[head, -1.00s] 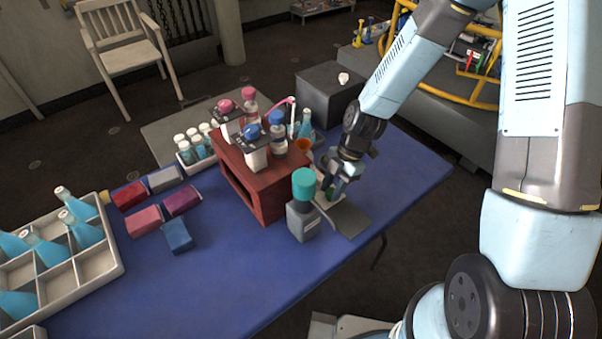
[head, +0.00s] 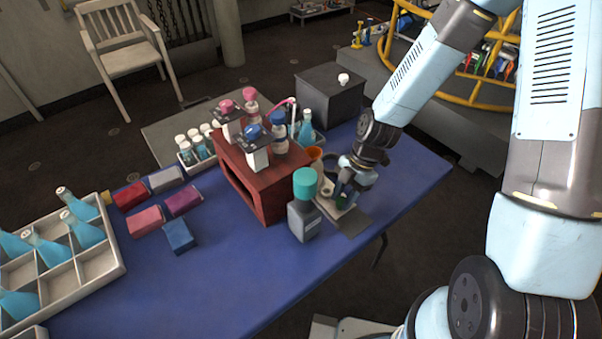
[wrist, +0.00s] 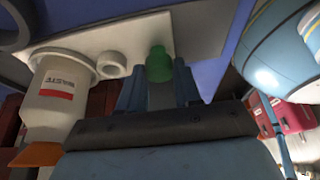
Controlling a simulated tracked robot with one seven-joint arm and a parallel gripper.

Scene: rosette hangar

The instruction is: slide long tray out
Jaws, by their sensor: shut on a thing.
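The long tray (head: 336,213) is a narrow pale strip on the blue table, right of the red-brown rack. Its white surface, with a small white ring on it, also shows in the wrist view (wrist: 200,40). My gripper (head: 345,200) is low over the tray's near end. In the wrist view its fingers (wrist: 160,88) are shut on a pale piece with a green top (wrist: 159,64). I cannot tell whether this piece is fixed to the tray. A white bottle labelled WASTE (wrist: 58,88), with an orange part (wrist: 36,154), stands by the fingers. The orange part shows behind my gripper in the head view (head: 314,153).
A grey bottle with a teal cap (head: 304,215) stands close left of the tray. The red-brown rack (head: 262,185) carries pink- and blue-topped devices. A dark grey box (head: 330,100) stands behind. A grey mat (head: 353,226) and bare table lie at the tray's near end.

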